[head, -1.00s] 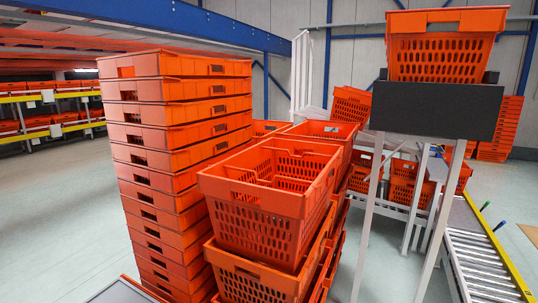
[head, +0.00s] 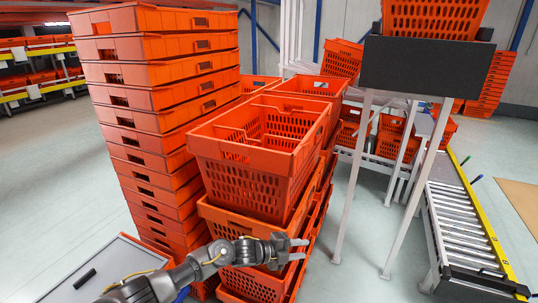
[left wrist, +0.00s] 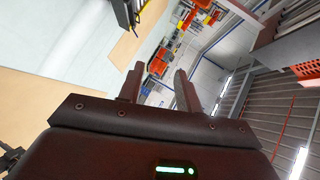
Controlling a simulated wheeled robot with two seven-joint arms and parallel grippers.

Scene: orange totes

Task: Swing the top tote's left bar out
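The top tote (head: 240,184) is an orange perforated crate, open at the top, at the centre of the head view. It sits on another orange tote (head: 245,228) in a stack. Thin orange bars show around its mouth, but I cannot clearly tell the left bar from the rim. My left gripper (head: 300,249) is in front of the lower tote, below the top tote's near right corner. Its fingers are apart with nothing between them; they also show apart in the left wrist view (left wrist: 158,76). My right gripper is not in view.
A tall stack of closed-looking orange totes (head: 160,110) stands close on the left. A dark box-shaped stand (head: 425,66) carrying another tote (head: 432,18) is at the right. A roller conveyor (head: 462,220) runs beyond it. Open floor (head: 365,240) lies between.

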